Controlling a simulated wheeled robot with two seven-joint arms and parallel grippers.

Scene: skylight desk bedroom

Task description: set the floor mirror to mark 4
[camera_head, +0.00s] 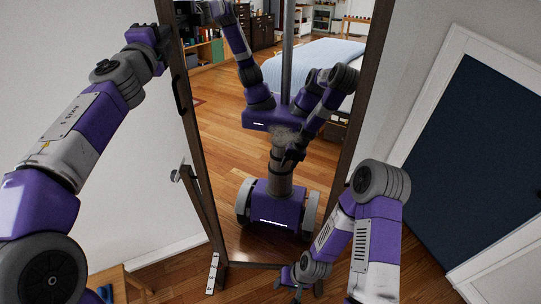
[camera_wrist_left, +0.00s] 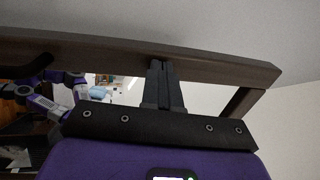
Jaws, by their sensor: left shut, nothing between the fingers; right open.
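The floor mirror has a dark brown wooden frame (camera_head: 193,128) and leans in the middle of the head view; its glass reflects my body and the room. A dark handle (camera_head: 178,95) is on its left side. A white marked strip (camera_head: 212,274) lies by its lower left foot; its marks are too small to read. My left gripper (camera_head: 160,36) is at the upper left of the frame. In the left wrist view its fingers (camera_wrist_left: 157,68) are shut and empty against the frame's rail (camera_wrist_left: 110,52); I cannot tell if they touch. My right gripper (camera_head: 298,278) is open, low before the mirror's bottom edge.
A grey knob (camera_head: 178,174) sits on the mirror's left support. A small wooden stool or table (camera_head: 115,278) stands at the lower left. A dark blue door (camera_head: 480,150) with white trim is at the right. Bare wooden floor shows right of the mirror.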

